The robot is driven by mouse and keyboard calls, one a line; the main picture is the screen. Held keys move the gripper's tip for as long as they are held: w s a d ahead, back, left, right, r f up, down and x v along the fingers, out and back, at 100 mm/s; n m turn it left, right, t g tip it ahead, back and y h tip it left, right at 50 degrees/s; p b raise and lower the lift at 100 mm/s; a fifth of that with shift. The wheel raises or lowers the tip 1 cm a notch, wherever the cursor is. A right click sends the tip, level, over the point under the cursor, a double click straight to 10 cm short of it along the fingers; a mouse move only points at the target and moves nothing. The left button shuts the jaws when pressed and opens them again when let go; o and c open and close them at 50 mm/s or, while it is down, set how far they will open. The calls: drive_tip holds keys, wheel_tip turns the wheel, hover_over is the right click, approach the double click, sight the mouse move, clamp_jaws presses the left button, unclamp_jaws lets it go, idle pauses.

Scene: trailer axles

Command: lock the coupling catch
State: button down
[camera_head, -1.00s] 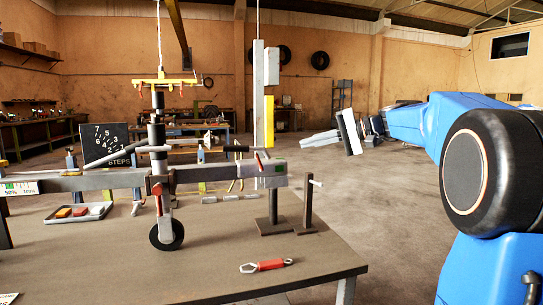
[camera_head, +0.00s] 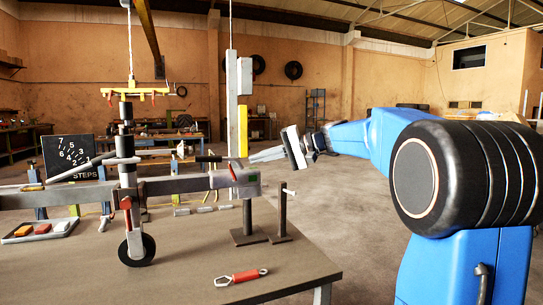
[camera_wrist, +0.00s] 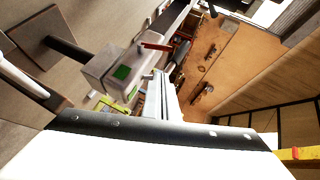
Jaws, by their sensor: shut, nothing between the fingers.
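The coupling head (camera_head: 247,186) is a grey box with green patches at the right end of the drawbar. Its red catch (camera_head: 232,171) stands tilted on top, beside a dark handle. In the wrist view, the coupling head (camera_wrist: 108,68) is left of centre with the red catch (camera_wrist: 156,46) sticking out. My gripper (camera_head: 252,158) is shut and empty, above and slightly right of the coupling head in the head view. Its fingers (camera_wrist: 158,82) also show in the wrist view, pointing toward the coupling area. I see no clear contact with the catch.
A tray (camera_head: 62,229) of coloured blocks and a step dial (camera_head: 68,157) are at left.

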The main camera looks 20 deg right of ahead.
sight(232, 173)
drive_tip(key=shift+w+a+f, duration=0.1)
drive_tip(key=shift+a+f, duration=0.2)
drive_tip(key=shift+a, duration=0.55)
drive_tip(key=shift+s+a+f, duration=0.1)
drive_tip(key=shift+a+f, duration=0.25)
drive_tip(key=shift+a, duration=0.55)
drive_tip(key=shift+w+a+f, duration=0.1)
drive_tip(key=shift+a+f, duration=0.2)
drive_tip(key=shift+a, duration=0.55)
drive_tip(key=shift+a+r+n+g+h, duration=0.2)
drive_tip(key=shift+a+n+g+h, duration=0.15)
drive_tip(key=shift+h, duration=0.15)
drive_tip(key=a+n+h, duration=0.1)
drive_tip(key=h, duration=0.1)
drive_tip(key=a+n+h, duration=0.1)
drive_tip(key=a+h, duration=0.1)
drive_tip(key=h, duration=0.1)
drive_tip(key=shift+a+g, duration=0.15)
drive_tip(key=shift+g, duration=0.2)
drive_tip(key=shift+a+f+n+h, duration=0.2)
drive_tip(key=shift+a+n+h, duration=0.3)
drive_tip(key=shift+h, duration=0.6)
drive_tip(key=shift+a+f, duration=0.2)
drive_tip(key=shift+a, duration=0.1)
drive_tip(key=shift+d, duration=0.15)
